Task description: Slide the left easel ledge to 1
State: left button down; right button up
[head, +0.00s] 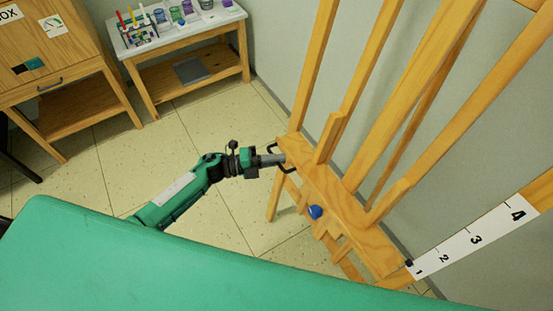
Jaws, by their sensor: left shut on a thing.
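The wooden easel ledge (345,212) runs slantwise across the right half of the head view, with upright wooden bars rising from it. A small black marker (409,263) at the ledge's right end is beside the 1. My right gripper is out of view.
A low wooden table (190,81) with jars and colored tools stands at the back. A wooden cabinet (48,88) is at the far left. The tiled floor (150,160) between them and the easel looks clear. A pale wall (285,35) is behind the easel.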

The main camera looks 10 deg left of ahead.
pick_arm(q)
jog(key=shift+s+f, duration=0.15)
jog(key=shift+f, duration=0.2)
jog(key=c, duration=1.5)
grip_release()
jog(key=shift+c, duration=0.2)
jog(key=shift+o, duration=0.2)
jog(key=shift+a+r, duration=0.1)
jog(key=shift+s+a, duration=0.1)
jog(key=shift+a, duration=0.2)
jog(key=b+v, duration=0.2)
jog(key=v, duration=1.1)
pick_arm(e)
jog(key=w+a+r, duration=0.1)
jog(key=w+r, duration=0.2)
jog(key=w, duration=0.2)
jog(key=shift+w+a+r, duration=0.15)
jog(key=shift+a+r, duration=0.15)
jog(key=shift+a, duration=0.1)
